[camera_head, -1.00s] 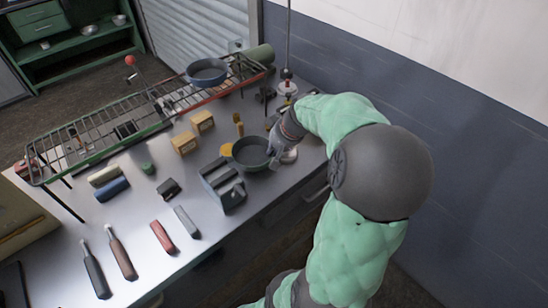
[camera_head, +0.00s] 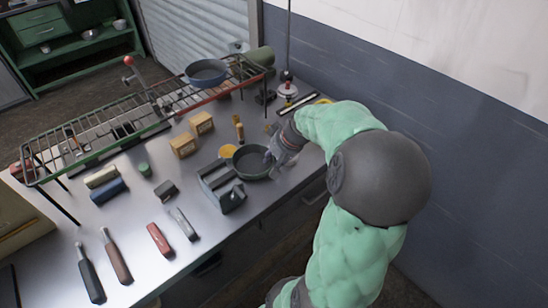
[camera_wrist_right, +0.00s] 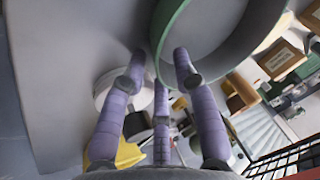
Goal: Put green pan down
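The green pan (camera_head: 252,161), round with a grey inside, is at the right part of the metal table. In the right wrist view its green rim and wall (camera_wrist_right: 164,38) fill the top middle. My right gripper (camera_head: 277,155) is at the pan's right edge. In the right wrist view its purple fingers (camera_wrist_right: 160,62) are spread apart, one outside the rim and one overlapping the wall. A gap shows between the left finger and the rim. The pan seems to rest on the table, though its underside is hidden. My left gripper is not in view.
A dark grey box (camera_head: 213,180) stands close left of the pan, with a yellow round thing (camera_head: 228,151) behind it. A wire rack (camera_head: 95,135) carries a blue pan (camera_head: 206,72). Small boxes and tools cover the left table. The wall is at right.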

